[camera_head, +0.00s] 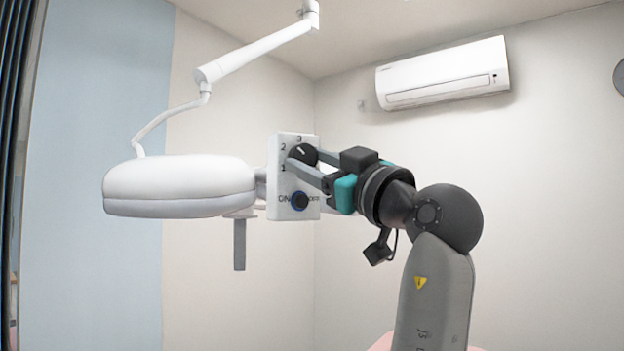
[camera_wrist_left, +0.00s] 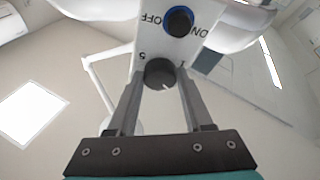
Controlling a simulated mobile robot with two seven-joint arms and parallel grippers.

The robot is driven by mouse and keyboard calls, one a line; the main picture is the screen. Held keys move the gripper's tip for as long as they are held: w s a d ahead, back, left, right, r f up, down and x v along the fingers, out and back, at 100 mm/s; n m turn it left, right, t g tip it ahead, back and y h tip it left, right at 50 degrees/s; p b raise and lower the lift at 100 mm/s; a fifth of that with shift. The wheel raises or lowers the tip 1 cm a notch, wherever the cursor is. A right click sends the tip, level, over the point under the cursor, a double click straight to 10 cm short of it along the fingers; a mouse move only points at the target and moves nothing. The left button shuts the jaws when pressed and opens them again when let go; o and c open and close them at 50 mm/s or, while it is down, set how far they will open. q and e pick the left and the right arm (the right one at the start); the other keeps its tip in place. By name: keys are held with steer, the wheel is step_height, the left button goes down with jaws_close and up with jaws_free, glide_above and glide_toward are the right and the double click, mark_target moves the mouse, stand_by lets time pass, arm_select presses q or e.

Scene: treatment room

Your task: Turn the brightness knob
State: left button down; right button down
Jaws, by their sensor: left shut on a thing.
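The brightness knob (camera_head: 303,153) is a dark round dial with a light pointer line, on the upper part of a white control panel (camera_head: 278,180). The numbers 1, 2 and 3 are printed around it. My left gripper (camera_head: 306,165) has its two grey fingers on either side of this knob and is shut on it. In the left wrist view the knob (camera_wrist_left: 160,72) sits between the fingertips (camera_wrist_left: 160,80). The pointer's exact setting is hard to read. My right gripper is not in view.
A blue-ringed ON/OFF knob (camera_head: 299,200) is just below on the same panel. The white lamp head (camera_head: 180,184) is left of the panel, hung from a white ceiling arm (camera_head: 255,50). An air conditioner (camera_head: 443,74) is high on the wall.

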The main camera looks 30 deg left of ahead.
arm_select(q)
steer(key=shift+r+n+g, duration=0.1)
steer(key=shift+n+g, duration=0.5)
steer(key=shift+n, duration=0.5)
steer(key=shift+b, duration=0.3)
steer(key=shift+c, duration=1.5)
jaws_free()
steer(key=shift+d, duration=0.1)
steer(key=b+v, duration=0.3)
steer(key=v, duration=1.2)
